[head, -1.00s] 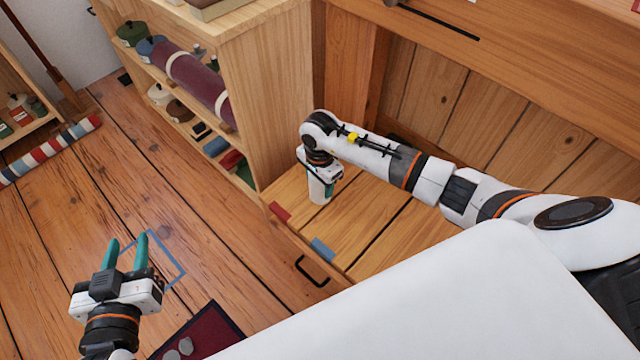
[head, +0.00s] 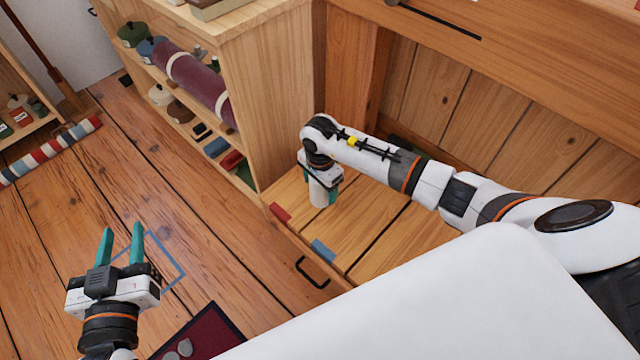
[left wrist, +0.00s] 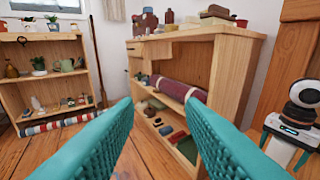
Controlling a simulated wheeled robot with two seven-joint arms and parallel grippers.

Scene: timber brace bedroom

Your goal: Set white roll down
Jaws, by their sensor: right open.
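The white roll (head: 319,192) stands upright on the wooden bench top (head: 375,228) in the head view. My right gripper (head: 324,200) is directly over it, pointing down, with its teal fingers on either side of the roll. Its jaws are open, and part of the roll is hidden by the gripper. In the left wrist view the right gripper (left wrist: 286,150) shows at the right edge, with the white roll between its fingers. My left gripper (head: 120,248) is open and empty above the floor at lower left.
A wooden shelf unit (head: 275,95) with a maroon rolled mat (head: 200,85) stands left of the bench. Red (head: 281,212) and blue (head: 323,249) patches mark the bench's front edge. A blue square outline (head: 172,262) and a dark red mat (head: 205,335) lie on the floor.

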